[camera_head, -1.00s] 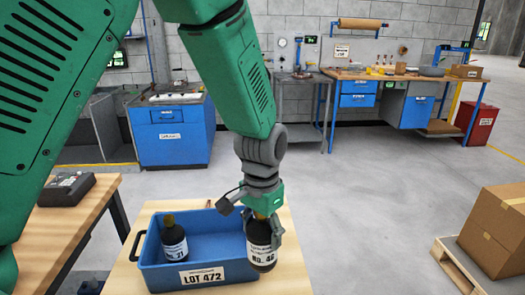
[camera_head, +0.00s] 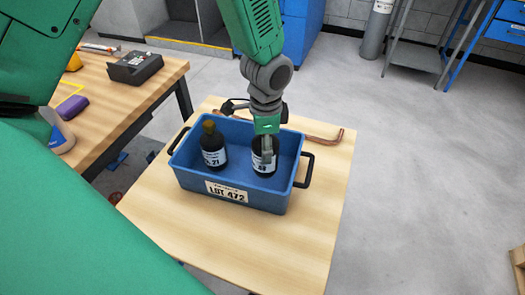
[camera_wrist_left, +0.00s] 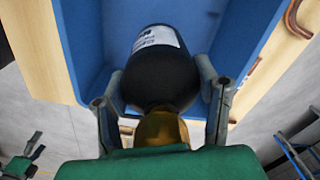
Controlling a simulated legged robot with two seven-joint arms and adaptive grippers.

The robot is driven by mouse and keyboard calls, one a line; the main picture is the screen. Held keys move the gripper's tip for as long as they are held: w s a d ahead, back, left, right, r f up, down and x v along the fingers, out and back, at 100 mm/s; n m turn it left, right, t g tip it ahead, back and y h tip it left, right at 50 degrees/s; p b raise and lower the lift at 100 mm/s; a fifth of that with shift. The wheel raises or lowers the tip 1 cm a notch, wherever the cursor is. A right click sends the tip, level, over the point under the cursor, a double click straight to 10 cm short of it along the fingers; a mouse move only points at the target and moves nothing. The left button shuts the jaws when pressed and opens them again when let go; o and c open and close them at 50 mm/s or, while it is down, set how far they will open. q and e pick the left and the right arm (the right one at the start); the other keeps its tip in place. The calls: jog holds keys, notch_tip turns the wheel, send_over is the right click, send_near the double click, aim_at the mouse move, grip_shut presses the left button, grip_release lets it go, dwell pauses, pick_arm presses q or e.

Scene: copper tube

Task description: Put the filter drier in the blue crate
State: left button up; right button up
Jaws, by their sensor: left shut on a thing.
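The blue crate (camera_head: 232,190) stands on a light wooden table, with a "LOT 472" label on its front. It also shows in the left wrist view (camera_wrist_left: 83,45). A dark filter drier (camera_head: 263,166) with a white label is upright inside the right part of the crate. My left gripper (camera_head: 266,150) comes down from above and is shut on it. In the left wrist view the dark body and brass neck of this filter drier (camera_wrist_left: 160,82) lie between the two fingers. Whether its base touches the crate floor is hidden.
A second dark bottle-shaped drier (camera_head: 213,147) with a brass top stands in the crate's left part. A bent copper tube (camera_head: 322,138) lies behind the crate. A wooden bench (camera_head: 112,100) at left holds a dark device (camera_head: 135,67). The table's front is clear.

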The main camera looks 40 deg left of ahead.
pick_arm(q)
jog(key=shift+w+a+f, duration=0.1)
jog(key=shift+w+f, duration=0.05)
jog(key=shift+f, duration=0.6)
notch_tip(320, 180, down, 3)
jog(key=shift+r, duration=0.1)
jog(key=shift+d, duration=0.2)
jog(key=o, duration=1.6)
jog(key=shift+a, duration=0.1)
jog(key=shift+o, duration=0.2)
notch_tip(320, 180, up, 12)
jog(key=shift+r+p, duration=0.1)
jog(key=shift+p, duration=0.45)
